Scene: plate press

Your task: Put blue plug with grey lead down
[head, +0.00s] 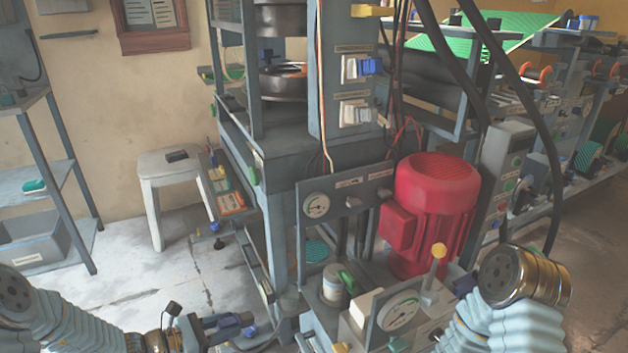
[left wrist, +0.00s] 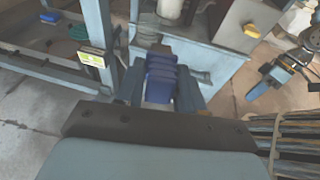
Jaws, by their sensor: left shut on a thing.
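The blue plug (left wrist: 160,80) sits between the two dark fingers of my left gripper (left wrist: 160,92) in the left wrist view. The gripper is shut on it. In the head view my left gripper (head: 228,328) is low at the picture's bottom, left of the press's base, and a bit of blue shows at its fingers. I cannot make out the grey lead. A part that looks like my right gripper (left wrist: 270,78) shows at the right of the left wrist view; its opening is unclear. In the head view only my right arm shows, at the bottom right.
The press frame (head: 275,190) stands just beyond my left gripper. A red motor (head: 435,210) and gauges stand to its right. The upper socket (head: 357,68) has a blue piece at it. A white stool (head: 165,165) and a shelf rack (head: 45,180) stand at left, with bare floor between.

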